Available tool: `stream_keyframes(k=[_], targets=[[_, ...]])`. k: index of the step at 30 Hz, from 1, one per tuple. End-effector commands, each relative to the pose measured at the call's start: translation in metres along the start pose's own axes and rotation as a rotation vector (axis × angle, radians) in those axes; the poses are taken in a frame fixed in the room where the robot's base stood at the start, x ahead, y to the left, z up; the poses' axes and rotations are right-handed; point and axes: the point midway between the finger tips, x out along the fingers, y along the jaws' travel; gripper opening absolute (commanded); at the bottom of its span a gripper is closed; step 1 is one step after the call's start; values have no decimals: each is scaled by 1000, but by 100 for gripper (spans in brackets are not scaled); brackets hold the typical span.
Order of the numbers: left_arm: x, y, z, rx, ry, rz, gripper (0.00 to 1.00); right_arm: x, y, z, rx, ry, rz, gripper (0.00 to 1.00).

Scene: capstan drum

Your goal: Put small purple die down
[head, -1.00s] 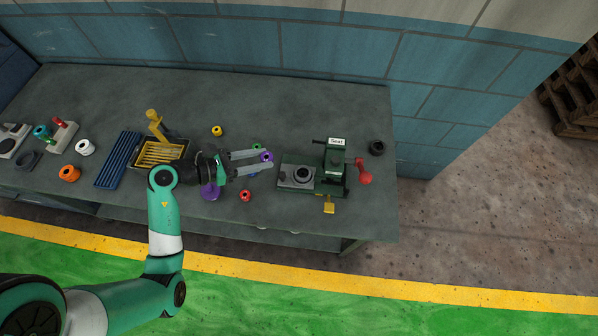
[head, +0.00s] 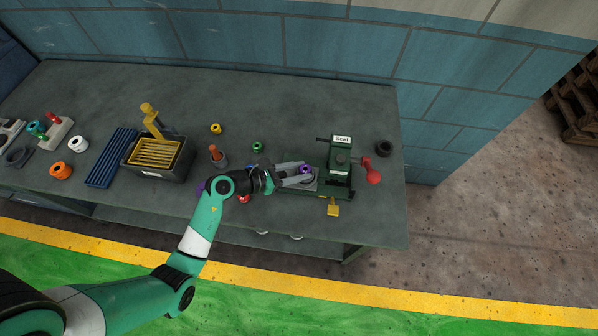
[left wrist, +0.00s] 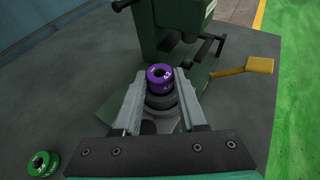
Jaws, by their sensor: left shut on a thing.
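The small purple die (head: 305,169) is a purple ring with a dark hole. My left gripper (head: 304,175) is shut on it, over the grey plate at the left of the green press (head: 340,165). In the left wrist view the purple die (left wrist: 159,76) sits between the fingertips of my left gripper (left wrist: 160,84). A dark round seat (left wrist: 161,99) shows just below the die. I cannot tell whether the die touches it. My right gripper is in no view.
A green die (head: 258,147) stands left of the press, and a yellow die (head: 216,129) farther back. The press has a red knob (head: 373,177) on its right and a yellow lever (head: 333,209) in front. The back of the bench is clear.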

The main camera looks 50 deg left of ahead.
Motion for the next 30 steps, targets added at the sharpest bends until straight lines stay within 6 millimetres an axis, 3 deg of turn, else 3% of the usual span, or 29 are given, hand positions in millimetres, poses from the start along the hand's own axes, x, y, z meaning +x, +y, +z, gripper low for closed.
stream_keyframes(k=[19, 20, 21, 24, 30], targets=[[4, 0, -10, 0, 1, 0, 0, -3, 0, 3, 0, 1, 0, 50], [4, 0, -11, 0, 3, -1, 45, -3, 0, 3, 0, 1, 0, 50], [4, 0, -11, -1, 3, -1, 52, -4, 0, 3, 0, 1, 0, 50], [4, -1, -11, -1, 4, -2, 70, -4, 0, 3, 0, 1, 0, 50], [4, -1, -12, -1, 6, -4, 71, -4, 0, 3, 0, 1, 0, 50]])
